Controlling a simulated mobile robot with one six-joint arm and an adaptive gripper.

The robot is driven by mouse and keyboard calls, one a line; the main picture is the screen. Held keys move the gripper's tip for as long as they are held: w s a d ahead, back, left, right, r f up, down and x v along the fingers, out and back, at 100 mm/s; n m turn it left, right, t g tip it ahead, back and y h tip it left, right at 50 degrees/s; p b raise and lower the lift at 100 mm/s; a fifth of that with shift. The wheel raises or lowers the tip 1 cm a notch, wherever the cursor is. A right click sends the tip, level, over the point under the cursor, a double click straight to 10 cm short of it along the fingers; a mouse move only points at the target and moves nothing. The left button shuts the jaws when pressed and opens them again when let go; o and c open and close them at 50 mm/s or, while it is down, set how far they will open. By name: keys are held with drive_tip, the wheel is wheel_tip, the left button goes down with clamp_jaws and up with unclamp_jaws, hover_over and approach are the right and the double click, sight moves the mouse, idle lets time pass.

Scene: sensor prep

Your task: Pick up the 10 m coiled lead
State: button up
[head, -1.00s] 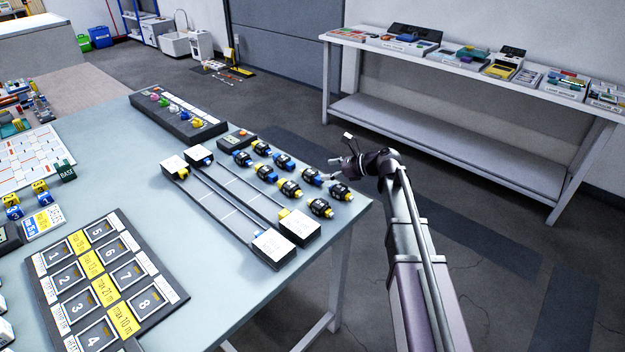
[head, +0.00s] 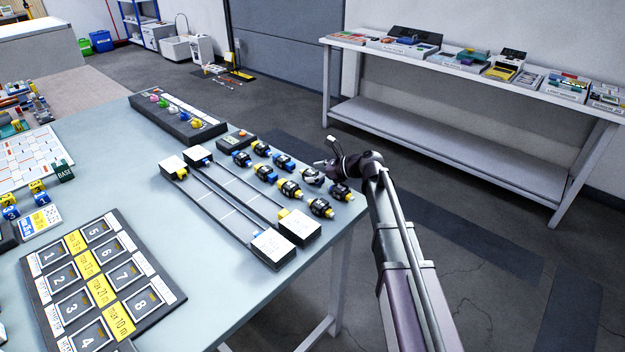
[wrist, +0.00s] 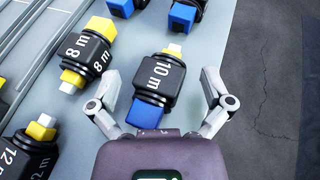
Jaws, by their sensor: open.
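The 10 m coiled lead (wrist: 158,80) is a black body marked "10 m" with a blue end (wrist: 146,112) and a white tip. It lies on the table, between the two open fingers of my gripper (wrist: 168,102) in the wrist view, with no visible grip on it. In the head view my gripper (head: 323,157) is over the far edge of the table, and it partly covers a lead (head: 309,176) that appears to be the same one. An 8 m lead (wrist: 91,52) with yellow ends lies to its left in the wrist view.
More leads lie close by in two rows. Two railed fixtures (head: 240,205) stand beside them. The table edge and open floor (head: 430,235) are to the right.

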sight(313, 172)
idle(0.5)
drive_tip(key=c, duration=1.3)
drive_tip(key=shift+r, duration=0.15)
wheel_tip(313, 172, up, 10)
drive_tip(key=p, duration=1)
